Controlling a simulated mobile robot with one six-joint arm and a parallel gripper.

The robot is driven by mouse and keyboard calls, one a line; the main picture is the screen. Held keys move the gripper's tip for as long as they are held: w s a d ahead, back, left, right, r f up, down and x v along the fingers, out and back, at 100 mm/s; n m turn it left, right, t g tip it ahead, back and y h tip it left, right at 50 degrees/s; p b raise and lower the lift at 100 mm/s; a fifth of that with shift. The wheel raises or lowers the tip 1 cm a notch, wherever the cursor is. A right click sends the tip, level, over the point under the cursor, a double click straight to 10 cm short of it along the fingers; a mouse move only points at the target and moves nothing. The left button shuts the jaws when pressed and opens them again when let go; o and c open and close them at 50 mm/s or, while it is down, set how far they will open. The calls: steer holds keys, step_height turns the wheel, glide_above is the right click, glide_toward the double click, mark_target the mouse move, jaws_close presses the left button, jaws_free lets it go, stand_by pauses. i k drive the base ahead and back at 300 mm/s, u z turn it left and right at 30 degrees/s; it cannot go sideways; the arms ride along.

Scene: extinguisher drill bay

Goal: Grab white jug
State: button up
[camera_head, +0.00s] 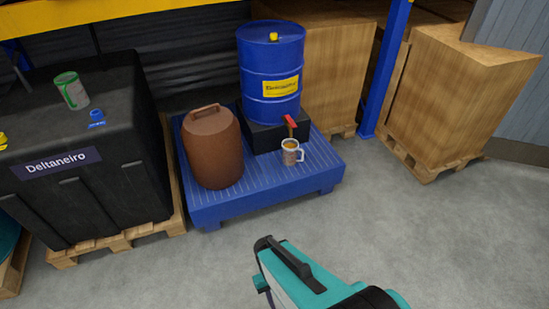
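The white jug (290,152) is small, with a handle on its right side and orange-brown contents or markings at its top. It stands upright on the blue spill pallet (208,211), just below the red-handled tap (291,122) of a blue drum (271,75). A teal, white and black part of my own arm shows at the bottom centre, well short of the pallet and apart from the jug. No gripper fingers can be made out, and nothing of mine touches the jug.
A black tank (75,150) carries a green-and-white can (71,90). Wooden crates (463,95) and a blue post (385,70) stand at the right. Grey floor (400,230) in front is clear.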

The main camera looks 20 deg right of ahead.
mark_target(293, 154)
steer(key=u, duration=0.5)
steer(key=i, duration=0.95)
steer(key=u, duration=0.05)
steer(key=k, duration=0.9)
steer(key=z, duration=0.2)
steer(key=i, duration=0.45)
steer(key=u, duration=0.1)
